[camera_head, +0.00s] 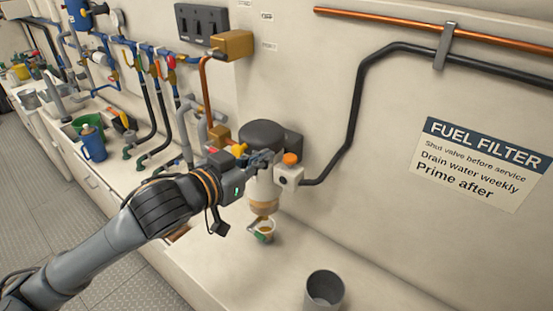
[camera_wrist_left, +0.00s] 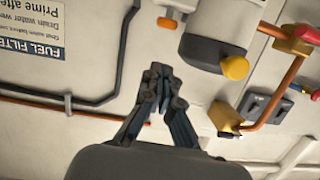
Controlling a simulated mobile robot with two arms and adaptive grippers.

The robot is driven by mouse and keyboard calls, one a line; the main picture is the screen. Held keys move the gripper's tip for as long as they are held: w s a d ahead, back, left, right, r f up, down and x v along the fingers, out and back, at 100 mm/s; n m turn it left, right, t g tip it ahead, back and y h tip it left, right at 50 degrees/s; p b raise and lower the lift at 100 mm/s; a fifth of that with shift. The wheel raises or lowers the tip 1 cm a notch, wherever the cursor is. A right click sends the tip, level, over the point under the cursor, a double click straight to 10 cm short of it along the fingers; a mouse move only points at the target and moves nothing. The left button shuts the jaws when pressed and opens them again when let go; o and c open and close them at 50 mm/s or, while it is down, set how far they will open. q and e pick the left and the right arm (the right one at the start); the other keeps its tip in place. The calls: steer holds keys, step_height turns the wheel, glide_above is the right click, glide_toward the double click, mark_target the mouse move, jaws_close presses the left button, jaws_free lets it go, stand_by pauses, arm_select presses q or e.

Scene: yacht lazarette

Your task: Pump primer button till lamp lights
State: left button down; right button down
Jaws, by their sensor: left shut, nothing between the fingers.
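The fuel filter has a dark round head (camera_head: 262,134) on the wall, with a pale bowl below it partly hidden by my left gripper (camera_head: 264,158). A small white block (camera_head: 288,176) at its right carries an orange cap (camera_head: 290,158), which looks like the button. A small dark round spot is on the block's front; I see no lit lamp. My left gripper is shut and empty, just left of the orange cap and apart from it. In the left wrist view, its fingertips (camera_wrist_left: 160,72) are closed below the orange cap (camera_wrist_left: 166,22). My right gripper is not in view.
A dark pipe (camera_head: 355,95) runs along the wall to the filter. Hoses and valves (camera_head: 155,70) crowd the left. The right counter is clear.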

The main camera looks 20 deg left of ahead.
arm_select(q)
steer(key=v, duration=0.2)
steer(key=shift+s+d+r, duration=0.1)
steer(key=shift+s+r, duration=0.05)
steer(key=shift+s, duration=0.15)
steer(key=shift+w, duration=0.1)
stand_by(0.3)
